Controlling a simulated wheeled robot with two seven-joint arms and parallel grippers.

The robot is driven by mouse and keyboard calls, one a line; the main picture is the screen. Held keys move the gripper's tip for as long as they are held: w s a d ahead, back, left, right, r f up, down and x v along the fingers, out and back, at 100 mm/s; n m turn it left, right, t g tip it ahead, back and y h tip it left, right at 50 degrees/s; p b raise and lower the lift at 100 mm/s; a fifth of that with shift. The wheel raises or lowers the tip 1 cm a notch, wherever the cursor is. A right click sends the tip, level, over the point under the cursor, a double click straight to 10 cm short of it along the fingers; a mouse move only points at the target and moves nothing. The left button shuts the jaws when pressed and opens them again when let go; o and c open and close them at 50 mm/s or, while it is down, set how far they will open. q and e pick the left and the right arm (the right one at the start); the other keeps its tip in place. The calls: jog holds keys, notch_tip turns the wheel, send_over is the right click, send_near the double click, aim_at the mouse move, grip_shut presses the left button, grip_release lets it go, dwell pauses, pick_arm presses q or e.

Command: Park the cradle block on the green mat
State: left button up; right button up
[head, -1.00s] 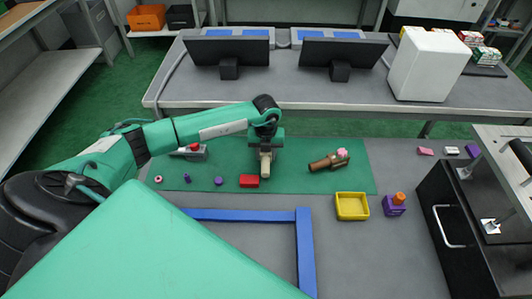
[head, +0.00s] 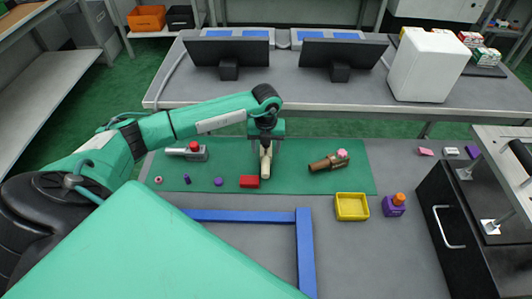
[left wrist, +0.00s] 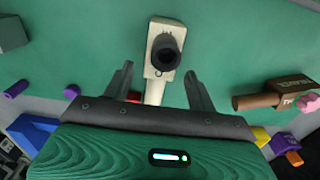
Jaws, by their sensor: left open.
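My left gripper (head: 266,147) is open above the green mat (head: 345,184). Below it is a cream fixture (head: 265,167) with a dark round knob. In the left wrist view the cream fixture (left wrist: 158,60) lies ahead of and between the two spread fingers (left wrist: 160,85), with no clear contact. A brown fixture with a pink knob (head: 325,163) lies to the right on the mat. A grey fixture with a red knob (head: 198,153) lies to the left. A red block (head: 249,182) lies near the front. I cannot tell which thing is the cradle block. My right gripper is not in view.
Small purple pieces (head: 219,182) lie on the mat. A blue frame (head: 305,250) lies in front. A black cabinet (head: 450,225) stands at the right.

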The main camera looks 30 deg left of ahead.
aim_at(266, 152)
pick_arm(q)
notch_tip(266, 152, up, 8)
jog(key=shift+r, duration=0.1)
dwell(0.5)
